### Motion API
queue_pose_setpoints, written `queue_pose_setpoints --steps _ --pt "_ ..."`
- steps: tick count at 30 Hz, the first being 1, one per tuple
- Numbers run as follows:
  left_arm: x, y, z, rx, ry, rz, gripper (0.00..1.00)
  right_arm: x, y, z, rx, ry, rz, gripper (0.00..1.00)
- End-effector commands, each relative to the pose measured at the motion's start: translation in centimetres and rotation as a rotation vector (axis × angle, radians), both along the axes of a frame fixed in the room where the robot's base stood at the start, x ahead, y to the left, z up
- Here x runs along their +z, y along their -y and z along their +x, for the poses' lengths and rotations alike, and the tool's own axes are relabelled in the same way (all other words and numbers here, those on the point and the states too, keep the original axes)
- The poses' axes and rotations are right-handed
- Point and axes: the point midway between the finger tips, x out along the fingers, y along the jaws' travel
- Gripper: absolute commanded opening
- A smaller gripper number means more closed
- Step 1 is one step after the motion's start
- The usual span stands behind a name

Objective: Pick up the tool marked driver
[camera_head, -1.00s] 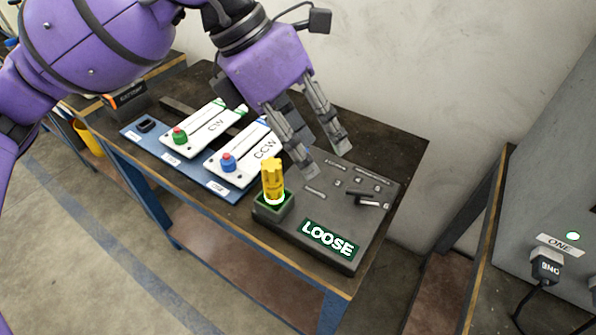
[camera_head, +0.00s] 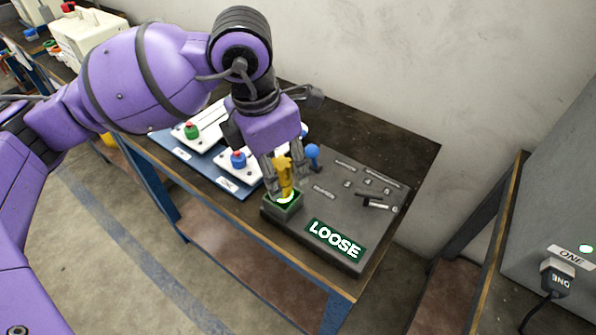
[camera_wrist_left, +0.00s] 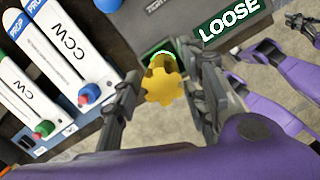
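A yellow lobed tool (camera_head: 284,172) stands upright in a dark green-edged square holder (camera_head: 284,210) on the grey panel. I cannot read a "driver" mark on it. My left gripper (camera_head: 284,190) is lowered over it from above. In the left wrist view, the left gripper's fingers (camera_wrist_left: 163,88) stand on either side of the yellow tool (camera_wrist_left: 163,86), with a small gap showing. The head view does not show my right gripper. In the left wrist view, a dark gripper on purple links at the top right (camera_wrist_left: 302,24) appears to be mine; its opening is unclear.
The grey panel (camera_head: 345,222) bears a green LOOSE label (camera_head: 335,240), a blue ball (camera_head: 312,151) and a dark lever (camera_head: 372,203). White CW and CCW boards with green (camera_head: 192,131) and blue (camera_head: 238,159) knobs lie left. The wall is behind the table.

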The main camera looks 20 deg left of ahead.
Motion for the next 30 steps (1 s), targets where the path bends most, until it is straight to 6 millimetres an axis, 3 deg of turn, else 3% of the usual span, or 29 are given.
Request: queue_pose_setpoints --steps 6,14,24,30 --pt "-2.9 0.0 0.3 0.000 -0.003 -0.001 0.40 0.3 0.0 0.5 0.002 0.011 0.001 0.00" --pt "-3.3 0.0 0.4 0.000 -0.001 -0.001 0.40 0.2 0.1 0.0 -0.001 0.002 -0.001 0.00" --pt "-3.2 0.0 0.4 0.000 -0.001 -0.001 0.00 -0.1 0.2 -0.7 -0.003 -0.011 -0.002 0.00" --pt "-3.2 0.1 0.4 0.000 0.000 -0.001 0.00 -0.1 0.2 -0.7 -0.003 -0.011 -0.002 0.00"
